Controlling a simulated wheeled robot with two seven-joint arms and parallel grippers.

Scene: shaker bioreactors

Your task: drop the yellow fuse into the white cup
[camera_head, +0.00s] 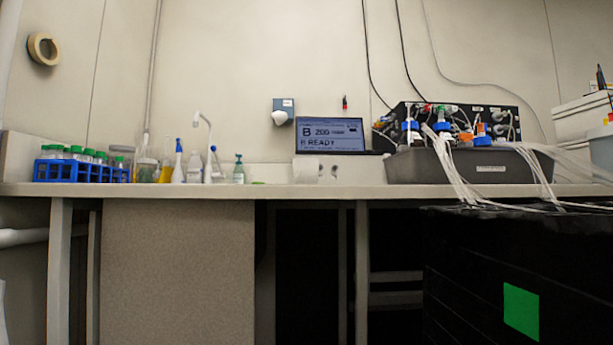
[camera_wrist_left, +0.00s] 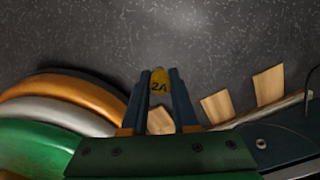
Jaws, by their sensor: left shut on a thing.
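In the left wrist view, the yellow fuse (camera_wrist_left: 160,78), marked "2A", sits between the fingertips of my left gripper (camera_wrist_left: 159,88). The gripper is shut on it, above or near a dark speckled surface (camera_wrist_left: 200,35); I cannot tell the gap. Neither gripper shows in the head view. No white cup can be made out for certain.
Orange, white and green rings (camera_wrist_left: 85,98) lie left of the gripper, with wooden pieces (camera_wrist_left: 215,106) to the right. On the bench (camera_head: 300,191) stand a blue tube rack (camera_head: 80,171), bottles, a laptop (camera_head: 330,134) and a dark bioreactor unit (camera_head: 480,165) with trailing tubes.

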